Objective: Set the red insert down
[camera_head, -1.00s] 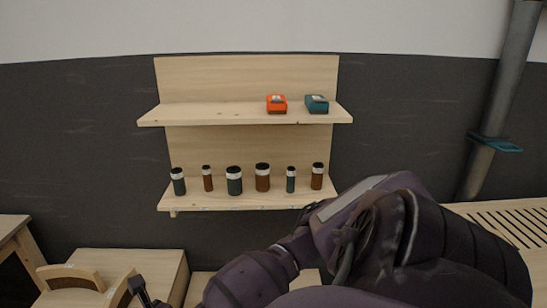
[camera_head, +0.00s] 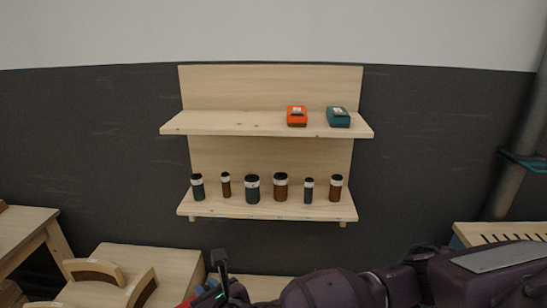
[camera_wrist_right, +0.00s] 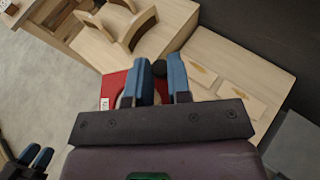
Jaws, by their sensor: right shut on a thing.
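The red insert (camera_wrist_right: 113,84) is a flat red piece with a small white label, seen in the right wrist view. My right gripper (camera_wrist_right: 162,72) is shut on it, and the blue fingers cover part of it. In the head view my right gripper (camera_head: 218,284) is at the bottom edge, with a bit of red (camera_head: 186,303) beside it.
Curved wooden chair forms (camera_head: 94,269) stand on a pale wooden surface (camera_head: 165,262) at lower left. A wall shelf (camera_head: 235,122) holds an orange box (camera_head: 297,117), a teal box (camera_head: 338,118) and several capped jars (camera_head: 252,190). A slatted wooden top (camera_head: 500,232) is at right.

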